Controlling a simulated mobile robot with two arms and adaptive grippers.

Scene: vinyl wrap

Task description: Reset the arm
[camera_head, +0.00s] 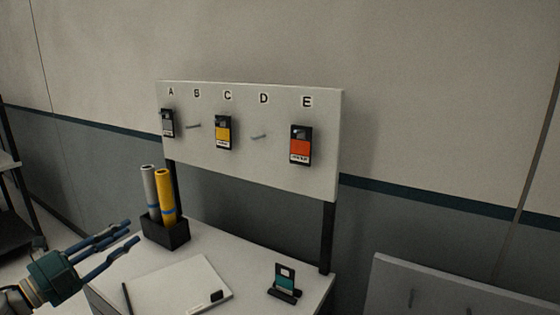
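My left gripper (132,233) comes in from the lower left, over the near left edge of the desk. Its blue fingers point to the right and stand apart with a gap between them. Nothing shows between them. It is apart from the black holder with the rolls. My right gripper does not show.
A white desk (215,240) carries a black holder (165,233) with a grey roll (150,187) and a yellow roll (165,194), a white board (180,286), and a teal card on a stand (285,284). Behind, a lettered pegboard (260,165) holds grey, yellow and orange cards. Another panel (450,293) stands lower right.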

